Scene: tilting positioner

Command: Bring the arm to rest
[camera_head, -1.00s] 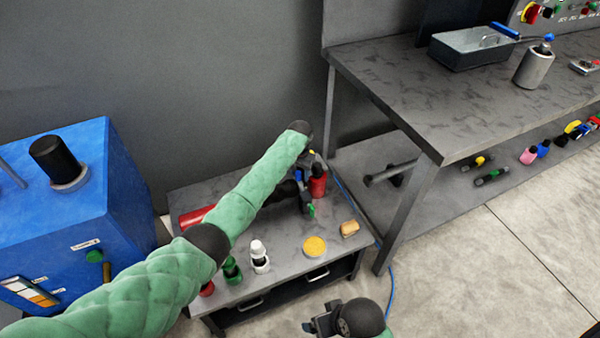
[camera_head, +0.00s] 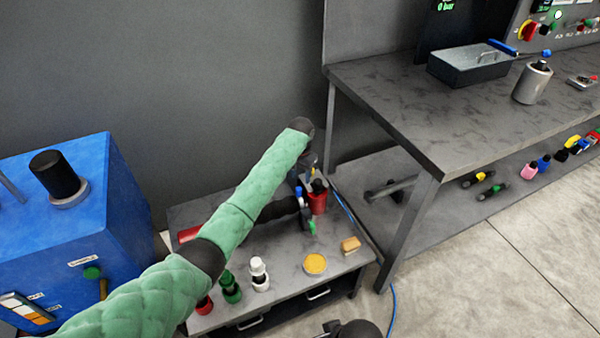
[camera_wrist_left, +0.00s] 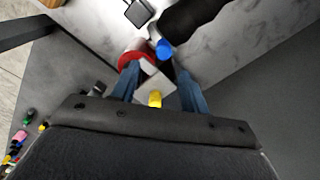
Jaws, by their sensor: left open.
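My left arm, in a green quilted sleeve, reaches from the lower left over the grey cart (camera_head: 285,285) in the head view. My left gripper (camera_head: 309,180) points down at the cart's back right corner, close to a red cup (camera_head: 318,203). In the left wrist view my left gripper (camera_wrist_left: 160,78) has its two blue fingers apart. The red cup (camera_wrist_left: 132,57) shows by the left finger, with a blue-tipped thing (camera_wrist_left: 163,48) and a yellow piece (camera_wrist_left: 155,98) around the gap. I cannot tell whether they touch. My right gripper (camera_head: 332,328) is mostly cut off at the bottom edge.
On the cart stand a green bottle (camera_head: 231,288), a white bottle (camera_head: 259,274), a yellow round tin (camera_head: 315,264) and a tan block (camera_head: 351,245). A blue cabinet (camera_head: 60,240) stands left, a workbench (camera_head: 400,110) right. A blue hose runs down beside the cart.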

